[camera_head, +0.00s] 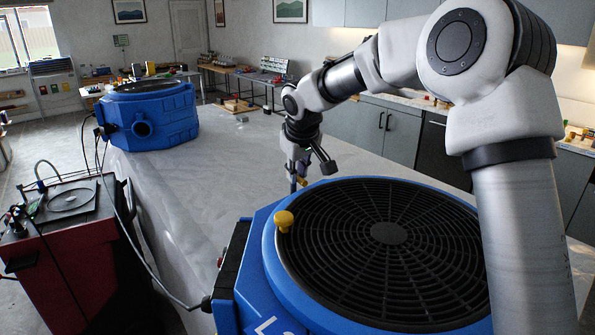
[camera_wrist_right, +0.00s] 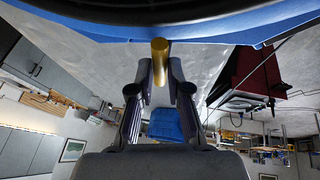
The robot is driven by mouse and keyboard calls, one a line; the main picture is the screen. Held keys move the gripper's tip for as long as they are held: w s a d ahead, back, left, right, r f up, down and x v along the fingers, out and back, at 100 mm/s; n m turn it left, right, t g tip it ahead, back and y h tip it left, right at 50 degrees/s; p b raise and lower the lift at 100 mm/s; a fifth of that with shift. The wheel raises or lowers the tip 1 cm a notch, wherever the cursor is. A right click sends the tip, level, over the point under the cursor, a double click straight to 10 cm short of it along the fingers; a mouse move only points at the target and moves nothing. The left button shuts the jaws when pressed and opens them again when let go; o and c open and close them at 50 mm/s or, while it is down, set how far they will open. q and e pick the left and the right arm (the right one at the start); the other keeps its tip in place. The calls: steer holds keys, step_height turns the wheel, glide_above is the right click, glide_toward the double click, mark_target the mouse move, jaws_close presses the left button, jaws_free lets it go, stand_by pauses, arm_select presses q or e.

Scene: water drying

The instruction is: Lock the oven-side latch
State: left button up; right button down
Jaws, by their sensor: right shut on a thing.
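A large blue unit (camera_head: 262,232) with a round black grille (camera_head: 385,240) on top stands in front of me. One yellow knob-like latch (camera_head: 284,221) sits upright at the left edge of the grille. A second yellow latch (camera_head: 302,181) shows a sliver at the grille's far left edge, mostly hidden by my right gripper (camera_head: 302,169). In the right wrist view this yellow latch (camera_wrist_right: 160,57) stands between the fingertips of my right gripper (camera_wrist_right: 161,76), which is shut on it. I cannot tell whether either latch is locked. My left gripper is not in view.
A second blue unit (camera_head: 160,118) stands at the far end of the pale grey table (camera_head: 190,205). A red cart (camera_head: 75,265) with cables is at the left. Grey cabinets (camera_head: 375,128) line the right wall. The table between the units is clear.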

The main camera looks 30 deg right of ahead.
steer(key=shift+f, duration=0.1)
steer(key=shift+d+r+n+p, duration=0.2)
steer(key=shift+n+p, duration=0.3)
steer(key=shift+p, duration=0.4)
steer(key=shift+n+y, duration=0.3)
steer(key=shift+y, duration=0.1)
steer(key=shift+f, duration=0.25)
steer(key=c, duration=1.2)
jaws_free()
steer(key=shift+o, duration=0.3)
steer(key=shift+w+d, duration=0.1)
steer(key=shift+w, duration=0.05)
steer(key=v, duration=1.1)
steer(key=shift+s+r, duration=0.25)
steer(key=shift+r, duration=0.05)
